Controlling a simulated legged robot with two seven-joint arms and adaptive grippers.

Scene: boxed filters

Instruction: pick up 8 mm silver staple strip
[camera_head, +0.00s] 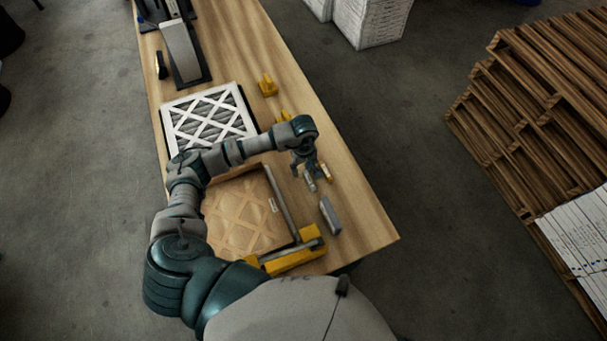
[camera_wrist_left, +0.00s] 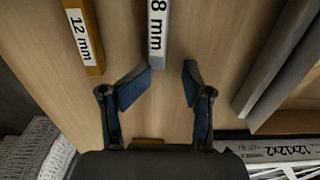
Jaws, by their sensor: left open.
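The 8 mm silver staple strip (camera_wrist_left: 157,32) lies on the wooden table, its label facing up, at the top middle of the left wrist view. My left gripper (camera_wrist_left: 168,76) is open and empty. Its fingertips are spread just short of the strip's near end, apart from it, with the strip lined up between them and nearer the left finger. In the head view my left gripper (camera_head: 307,174) hangs over the right part of the table. My right gripper is not in view.
A gold 12 mm strip (camera_wrist_left: 83,38) lies beside the silver one. A grey rail (camera_head: 281,200) edges a brown filter (camera_head: 240,215). A white-framed filter (camera_head: 208,117) lies behind. Yellow pieces (camera_head: 267,86) stand further back.

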